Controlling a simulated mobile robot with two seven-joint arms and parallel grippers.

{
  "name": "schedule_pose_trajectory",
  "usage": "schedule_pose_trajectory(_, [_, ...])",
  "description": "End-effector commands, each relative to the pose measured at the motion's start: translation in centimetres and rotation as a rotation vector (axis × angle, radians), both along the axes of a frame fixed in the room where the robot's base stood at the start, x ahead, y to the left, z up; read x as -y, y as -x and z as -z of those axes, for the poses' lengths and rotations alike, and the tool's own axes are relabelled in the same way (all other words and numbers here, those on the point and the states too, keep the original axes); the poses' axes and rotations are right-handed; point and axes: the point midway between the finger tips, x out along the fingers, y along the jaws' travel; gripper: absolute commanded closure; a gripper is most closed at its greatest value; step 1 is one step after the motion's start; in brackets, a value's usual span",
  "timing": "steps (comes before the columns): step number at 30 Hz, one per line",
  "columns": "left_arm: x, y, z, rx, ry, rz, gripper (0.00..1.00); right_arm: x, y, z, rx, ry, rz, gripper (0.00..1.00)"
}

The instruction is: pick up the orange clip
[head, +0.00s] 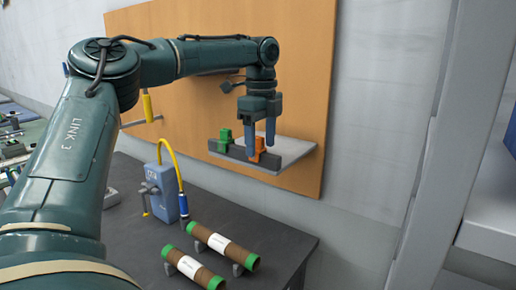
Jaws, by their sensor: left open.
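The orange clip (257,147) sits on a dark rail on a small grey shelf (289,152) fixed to the wooden wall board. A green clip (226,138) stands to its left on the same rail. My left gripper (261,138) points down at the orange clip, with its fingers open and near the clip's top. One finger partly overlaps the clip in the head view, so I cannot tell whether they touch. My right gripper is out of view.
A dark table (240,219) below holds a blue device (161,191) with a yellow cable and two brown rolls with green ends (222,242). The wooden board (300,75) is close behind the gripper. A grey post (431,160) stands at the right.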

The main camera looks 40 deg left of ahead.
Motion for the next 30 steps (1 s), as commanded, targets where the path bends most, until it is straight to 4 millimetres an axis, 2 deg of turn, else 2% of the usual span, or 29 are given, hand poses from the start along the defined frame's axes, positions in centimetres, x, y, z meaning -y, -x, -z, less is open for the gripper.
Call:
schedule_pose_trajectory(4, [-0.1,0.0,1.5,-0.001,-0.001,-0.003,0.39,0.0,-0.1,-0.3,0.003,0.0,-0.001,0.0])
schedule_pose_trajectory(12, [-0.1,0.0,1.8,0.001,-0.001,-0.003,0.4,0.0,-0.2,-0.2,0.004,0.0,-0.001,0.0])
schedule_pose_trajectory(30, [-0.1,0.0,1.7,0.001,-0.001,-0.002,0.89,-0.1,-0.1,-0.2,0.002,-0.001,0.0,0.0])
